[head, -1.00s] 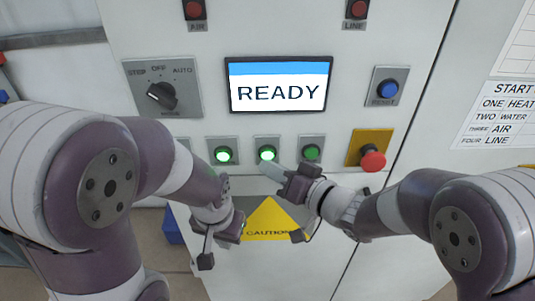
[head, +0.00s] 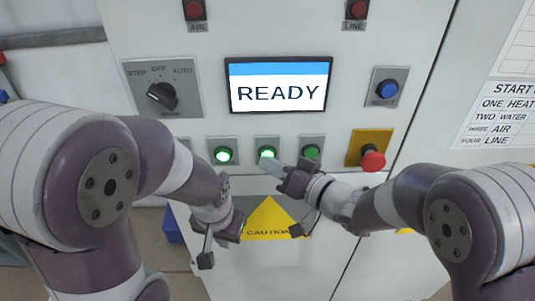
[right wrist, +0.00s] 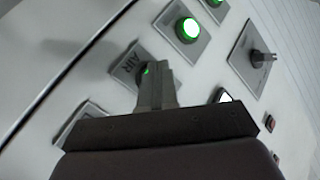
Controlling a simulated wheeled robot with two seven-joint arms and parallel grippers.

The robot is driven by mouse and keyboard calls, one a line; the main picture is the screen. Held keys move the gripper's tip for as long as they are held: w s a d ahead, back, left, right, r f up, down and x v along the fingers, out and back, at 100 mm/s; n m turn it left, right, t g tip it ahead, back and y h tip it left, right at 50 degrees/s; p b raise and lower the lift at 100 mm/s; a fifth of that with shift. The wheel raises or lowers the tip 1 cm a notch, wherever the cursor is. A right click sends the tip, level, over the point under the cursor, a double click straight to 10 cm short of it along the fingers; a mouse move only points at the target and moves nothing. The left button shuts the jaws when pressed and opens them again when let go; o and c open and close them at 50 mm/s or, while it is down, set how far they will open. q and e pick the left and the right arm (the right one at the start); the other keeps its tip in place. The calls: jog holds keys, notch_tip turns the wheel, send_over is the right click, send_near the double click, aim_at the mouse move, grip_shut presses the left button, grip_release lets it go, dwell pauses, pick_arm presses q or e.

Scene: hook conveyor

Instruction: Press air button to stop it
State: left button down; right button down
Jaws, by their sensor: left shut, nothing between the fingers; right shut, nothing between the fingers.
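The air button (head: 267,152) is the lit green button below the screen, between two other green buttons. In the right wrist view its AIR label (right wrist: 128,66) shows beside my finger, with a sliver of green behind the fingertips. My right gripper (head: 269,163) is shut and empty, its tips at the lower edge of the air button. It also shows in the right wrist view (right wrist: 150,72), covering most of that button. I cannot tell whether the tips touch it. My left gripper (head: 233,227) is shut and empty, low in front of the panel, left of the caution sign.
The screen (head: 278,85) reads READY. Green buttons stand to the left (head: 223,155) and right (head: 311,152) of the air button. A red mushroom button (head: 373,160), a blue reset button (head: 388,88) and a mode knob (head: 161,95) also stick out of the panel.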

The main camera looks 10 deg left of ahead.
jog(key=shift+w, duration=0.15)
dwell(0.4)
jog(key=shift+s+d, duration=0.2)
jog(key=shift+s, duration=0.6)
jog(key=s, duration=0.2)
jog(key=s+d, duration=0.1)
jog(key=s, duration=0.1)
jog(key=shift+s+d, duration=0.2)
jog(key=shift+s, duration=0.2)
dwell(0.4)
